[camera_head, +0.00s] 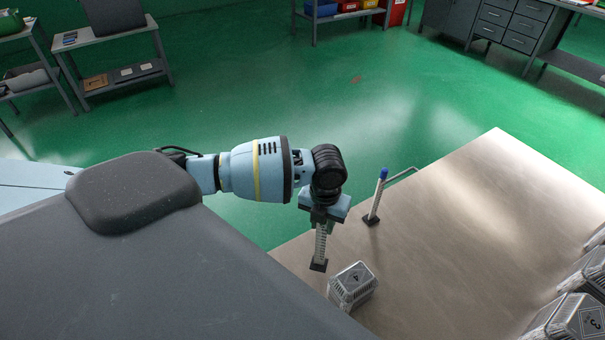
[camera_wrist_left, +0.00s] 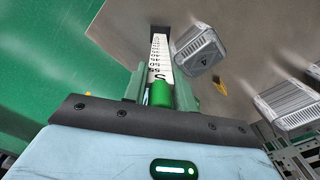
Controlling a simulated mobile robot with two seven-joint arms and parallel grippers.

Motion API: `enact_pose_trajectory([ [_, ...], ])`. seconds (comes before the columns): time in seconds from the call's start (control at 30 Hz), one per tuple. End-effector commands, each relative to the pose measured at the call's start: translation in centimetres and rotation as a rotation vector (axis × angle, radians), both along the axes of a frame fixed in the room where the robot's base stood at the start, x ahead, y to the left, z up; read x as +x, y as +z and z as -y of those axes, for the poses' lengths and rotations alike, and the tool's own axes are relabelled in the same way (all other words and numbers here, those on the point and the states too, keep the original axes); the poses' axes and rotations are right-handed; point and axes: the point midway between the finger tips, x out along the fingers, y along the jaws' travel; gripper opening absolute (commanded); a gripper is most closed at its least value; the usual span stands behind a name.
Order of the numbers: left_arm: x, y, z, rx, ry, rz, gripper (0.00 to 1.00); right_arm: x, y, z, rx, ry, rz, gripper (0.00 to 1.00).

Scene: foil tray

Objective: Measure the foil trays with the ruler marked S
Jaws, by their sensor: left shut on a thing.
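My left gripper (camera_head: 321,227) points down at the table's left part and is shut on a white ruler (camera_head: 320,245) with a dark square base. In the left wrist view the ruler (camera_wrist_left: 158,55) has a green top, black markings and an S, between the fingers of the gripper (camera_wrist_left: 160,90). I cannot tell whether its base touches the table. A labelled foil tray (camera_head: 346,292) stands close to the right of the base; it also shows in the wrist view (camera_wrist_left: 199,55). More foil trays (camera_head: 578,322) stand at the right edge, one marked 3. My right gripper is out of view.
A second ruler (camera_head: 375,200) with a blue top stands on a dark base behind the held one, near a bent metal rod (camera_head: 400,174). The table's (camera_head: 480,220) middle is clear. A small yellow piece (camera_wrist_left: 218,86) shows in the wrist view. Shelves stand farther off.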

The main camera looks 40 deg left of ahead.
Motion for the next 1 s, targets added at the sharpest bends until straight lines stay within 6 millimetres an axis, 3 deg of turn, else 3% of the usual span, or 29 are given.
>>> enact_pose_trajectory([
  [0.1,1.8,0.6,1.3,-0.002,-0.143,0.001,0.0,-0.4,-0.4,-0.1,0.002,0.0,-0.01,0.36],
  [0.3,3.4,1.4,2.4,0.001,-0.303,0.0,0.0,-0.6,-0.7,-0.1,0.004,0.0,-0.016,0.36],
  [0.7,3.9,1.6,2.8,0.002,-0.356,-0.001,0.0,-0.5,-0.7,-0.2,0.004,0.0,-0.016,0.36],
  [1.0,3.8,-0.2,2.8,0.001,-0.355,-0.004,0.0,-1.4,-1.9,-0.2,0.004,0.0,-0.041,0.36],
])
